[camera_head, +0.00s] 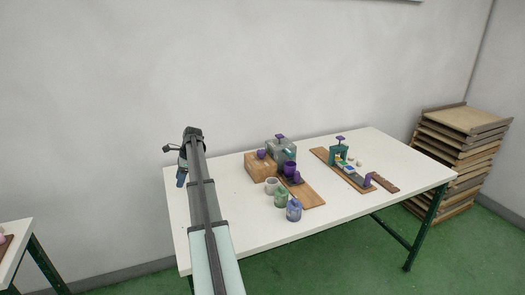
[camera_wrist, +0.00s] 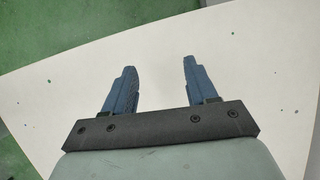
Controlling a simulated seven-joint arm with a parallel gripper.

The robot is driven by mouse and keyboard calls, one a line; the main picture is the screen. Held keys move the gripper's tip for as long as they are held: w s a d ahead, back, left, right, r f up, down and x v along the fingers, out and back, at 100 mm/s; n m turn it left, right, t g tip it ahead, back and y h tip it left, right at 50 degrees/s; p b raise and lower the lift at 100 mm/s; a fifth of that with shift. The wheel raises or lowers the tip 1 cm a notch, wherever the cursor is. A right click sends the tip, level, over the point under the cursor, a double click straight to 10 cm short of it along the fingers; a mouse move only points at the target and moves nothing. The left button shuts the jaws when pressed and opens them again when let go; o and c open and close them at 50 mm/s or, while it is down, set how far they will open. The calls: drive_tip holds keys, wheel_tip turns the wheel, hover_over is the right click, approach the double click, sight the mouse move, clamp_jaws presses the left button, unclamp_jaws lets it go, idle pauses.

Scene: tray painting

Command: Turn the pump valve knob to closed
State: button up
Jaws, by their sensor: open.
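A grey box-shaped unit (camera_head: 283,152) stands at the back middle of the white table, with a purple T-shaped knob (camera_head: 280,137) on top. A teal stand (camera_head: 340,153) to its right also carries a purple top piece (camera_head: 340,139). I cannot tell from here which is the pump valve knob, or how it is set. My gripper (camera_wrist: 160,65) is open and empty, its two blue fingers apart over bare white tabletop. In the head view my gripper (camera_head: 181,179) hangs at the table's left end, well left of both units.
A wooden block (camera_head: 259,171), a purple cup (camera_head: 290,168) and several jars, one blue (camera_head: 294,211), stand in the middle. A board (camera_head: 323,156) lies under the teal stand. Stacked wooden trays (camera_head: 462,152) stand at the right. The table's left part is clear.

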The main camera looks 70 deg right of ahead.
drive_tip(key=s+d+r+m+h, duration=0.1)
drive_tip(key=s+d+r+m, duration=0.1)
drive_tip(key=s+d+r, duration=0.35)
drive_tip(key=s+d+r+m, duration=0.2)
drive_tip(key=s+d+r, duration=0.1)
drive_tip(key=s+d, duration=0.55)
drive_tip(key=m+t+h, duration=0.1)
drive_tip(key=m+h, duration=0.1)
drive_tip(key=m, duration=0.2)
approach(262, 151)
drive_tip(key=x, duration=0.8)
drive_tip(key=shift+w+a+f, duration=0.1)
drive_tip(key=shift+w+f, duration=0.05)
drive_tip(key=shift+f, duration=0.2)
drive_tip(key=shift+c, duration=0.5)
drive_tip(key=c, duration=0.7)
drive_tip(key=shift+o, duration=0.2)
